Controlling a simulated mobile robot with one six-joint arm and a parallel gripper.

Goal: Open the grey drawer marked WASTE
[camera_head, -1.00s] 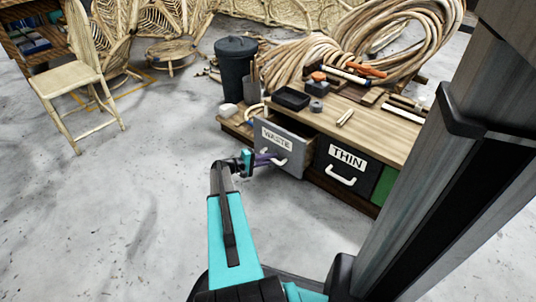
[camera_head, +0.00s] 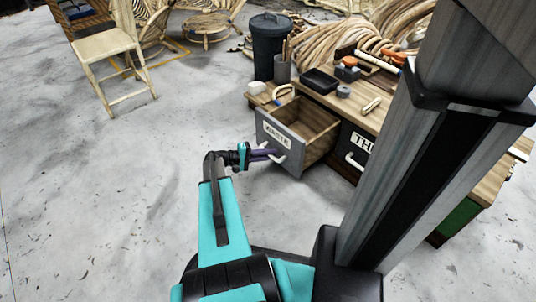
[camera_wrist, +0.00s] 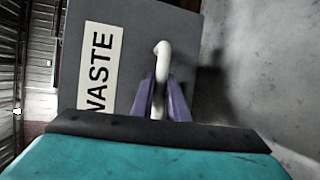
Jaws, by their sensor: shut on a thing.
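The grey drawer marked WASTE (camera_head: 285,159) is pulled well out of the wooden bench, and its open inside shows wooden walls. Its white handle (camera_head: 280,157) is on the front. My gripper (camera_head: 270,154) is shut on this handle, with purple fingers on either side of it. In the wrist view the grey front (camera_wrist: 135,45) with the sideways WASTE label fills the middle, and the handle (camera_wrist: 160,70) stands between my gripper's fingers (camera_wrist: 159,102). The inside floor of the drawer is partly hidden by its front.
The THIN drawer (camera_head: 350,145) beside it looks shut, partly hidden by my column. A black bin (camera_head: 271,50) stands behind the bench's left end. A black tray (camera_head: 319,80) lies on the bench top. A chair (camera_head: 103,45) stands far left. The floor (camera_head: 130,190) between is clear.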

